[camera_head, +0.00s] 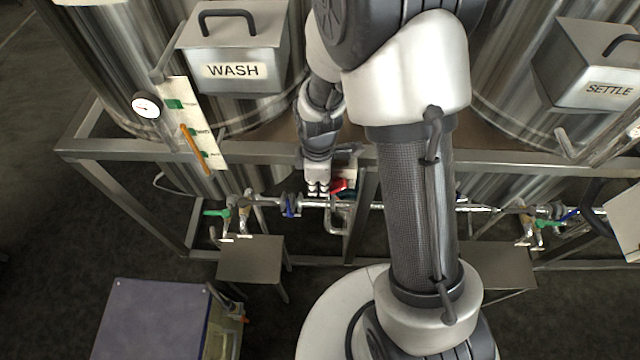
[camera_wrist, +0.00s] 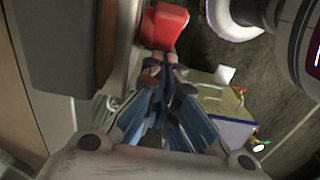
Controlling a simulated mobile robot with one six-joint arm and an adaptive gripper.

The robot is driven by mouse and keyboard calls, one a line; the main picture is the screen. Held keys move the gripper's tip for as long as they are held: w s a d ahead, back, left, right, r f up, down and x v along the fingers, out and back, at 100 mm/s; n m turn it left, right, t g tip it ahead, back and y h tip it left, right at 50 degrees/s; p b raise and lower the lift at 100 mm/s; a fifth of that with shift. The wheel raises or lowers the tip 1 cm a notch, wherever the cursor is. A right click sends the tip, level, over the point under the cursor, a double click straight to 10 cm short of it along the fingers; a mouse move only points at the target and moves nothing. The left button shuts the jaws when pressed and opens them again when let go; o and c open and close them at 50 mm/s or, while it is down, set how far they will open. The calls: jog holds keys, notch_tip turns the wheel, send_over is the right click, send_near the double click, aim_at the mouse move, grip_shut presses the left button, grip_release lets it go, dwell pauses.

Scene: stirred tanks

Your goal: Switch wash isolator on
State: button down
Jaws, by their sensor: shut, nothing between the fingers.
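A red switch handle (camera_head: 339,186) sits on a small box on the frame below the wash tank; I take it for the wash isolator. It shows large as a red knob (camera_wrist: 164,27) at the top of the wrist view. My gripper (camera_head: 316,190) is shut and empty, just left of the red handle in the head view. In the wrist view its fingertips (camera_wrist: 164,72) are together just below the knob. I cannot tell whether they touch it. The isolator's markings are hidden, so its on or off position cannot be read.
A pipe with a blue valve handle (camera_head: 290,205) and a green one (camera_head: 214,213) runs along the steel frame (camera_head: 270,153). A blue-topped cabinet (camera_head: 150,320) stands at lower left.

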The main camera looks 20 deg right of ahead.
jog(key=shift+f, duration=0.45)
dwell(0.5)
jog(key=shift+r+p, duration=0.4)
jog(key=shift+r, duration=0.4)
jog(key=shift+r, duration=0.1)
notch_tip(320, 180, up, 12)
dwell(0.6)
